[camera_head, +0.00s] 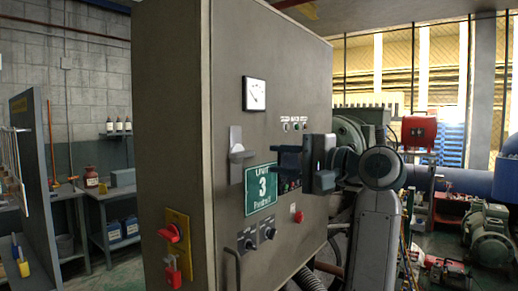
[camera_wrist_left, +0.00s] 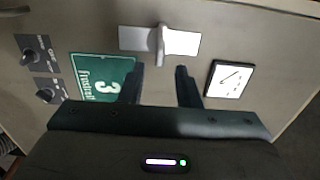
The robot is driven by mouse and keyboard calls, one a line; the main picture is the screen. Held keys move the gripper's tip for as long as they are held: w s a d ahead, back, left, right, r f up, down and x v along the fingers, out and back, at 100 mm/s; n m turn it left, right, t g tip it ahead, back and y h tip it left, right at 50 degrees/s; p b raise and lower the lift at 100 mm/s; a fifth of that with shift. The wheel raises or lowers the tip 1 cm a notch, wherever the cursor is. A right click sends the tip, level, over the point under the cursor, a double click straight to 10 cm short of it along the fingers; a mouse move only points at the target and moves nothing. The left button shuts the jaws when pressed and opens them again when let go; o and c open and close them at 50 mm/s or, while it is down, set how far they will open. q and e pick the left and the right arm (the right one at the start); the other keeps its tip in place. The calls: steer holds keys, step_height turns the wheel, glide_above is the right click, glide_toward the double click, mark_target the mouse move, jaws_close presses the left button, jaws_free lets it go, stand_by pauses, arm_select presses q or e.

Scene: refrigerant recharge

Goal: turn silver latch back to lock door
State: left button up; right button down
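The silver latch (camera_head: 237,152) is on the front of the grey cabinet door (camera_head: 280,60), below a gauge. Its plate stands upright and its handle sticks out across the plate. In the left wrist view the latch (camera_wrist_left: 185,42) shows ahead of the fingers, its handle pointing toward the gap between them. My left gripper (camera_head: 282,160) is in front of the door, a little to the right of the latch. In the left wrist view its fingers (camera_wrist_left: 159,80) are apart with nothing between them. My right gripper is not seen.
A green sign with a 3 (camera_head: 261,188) is below the latch, with black knobs (camera_head: 268,233) and a red button (camera_head: 298,216) lower down. A white gauge (camera_head: 254,94) is above. A red lock on a yellow plate (camera_head: 177,235) is on the cabinet's side.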

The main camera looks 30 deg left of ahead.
mark_target(247, 155)
arm_select(q)
steer(key=a+p, duration=0.1)
steer(key=a, duration=0.2)
steer(key=a+p, duration=0.2)
steer(key=a, duration=0.2)
steer(key=shift+w+a+r+p, duration=0.2)
steer(key=shift+p, duration=0.1)
steer(key=shift+f, duration=0.2)
steer(key=shift+c, duration=1.3)
steer(key=shift+a, duration=0.1)
steer(key=c, duration=0.4)
steer(key=shift+m, duration=0.3)
steer(key=m, duration=0.3)
steer(key=shift+m, duration=0.4)
